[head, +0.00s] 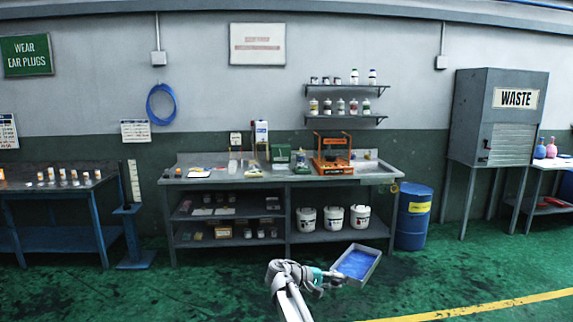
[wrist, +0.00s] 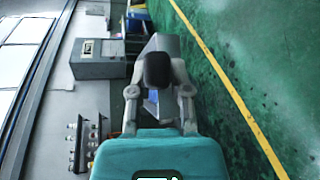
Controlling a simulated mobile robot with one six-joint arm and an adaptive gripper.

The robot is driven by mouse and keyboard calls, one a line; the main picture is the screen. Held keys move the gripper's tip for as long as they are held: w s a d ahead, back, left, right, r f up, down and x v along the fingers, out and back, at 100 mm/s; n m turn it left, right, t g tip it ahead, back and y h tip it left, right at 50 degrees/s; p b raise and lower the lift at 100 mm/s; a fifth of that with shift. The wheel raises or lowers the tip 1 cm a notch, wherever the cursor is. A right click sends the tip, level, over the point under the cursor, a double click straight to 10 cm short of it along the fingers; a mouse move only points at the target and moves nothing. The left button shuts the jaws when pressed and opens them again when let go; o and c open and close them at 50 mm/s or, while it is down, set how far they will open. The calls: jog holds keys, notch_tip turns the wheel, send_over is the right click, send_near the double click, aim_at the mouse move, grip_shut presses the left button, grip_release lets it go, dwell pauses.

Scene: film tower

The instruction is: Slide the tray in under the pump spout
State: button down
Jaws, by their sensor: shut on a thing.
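A grey shallow tray (head: 373,268) with a blue inside is held tilted in front of the bench, left of the blue drum in the head view. My gripper (head: 334,280) is shut on its near left edge. In the wrist view my gripper (wrist: 160,95) has its two fingers on either side of a dark rounded pad, with a grey and blue part of the tray (wrist: 165,42) beyond. The contact itself is partly hidden. I cannot pick out a pump spout for certain; an orange-framed device (head: 333,155) stands on the bench.
A steel bench (head: 230,180) carries bottles and small devices, with white buckets (head: 333,218) on its lower shelf. A blue drum (head: 413,215) stands at its right end. A grey waste cabinet (head: 497,130) stands farther right. The green floor (head: 470,270) in front is open.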

jog(key=shift+r+p, duration=3.45)
jog(key=shift+r, duration=0.05)
jog(key=shift+w, duration=0.1)
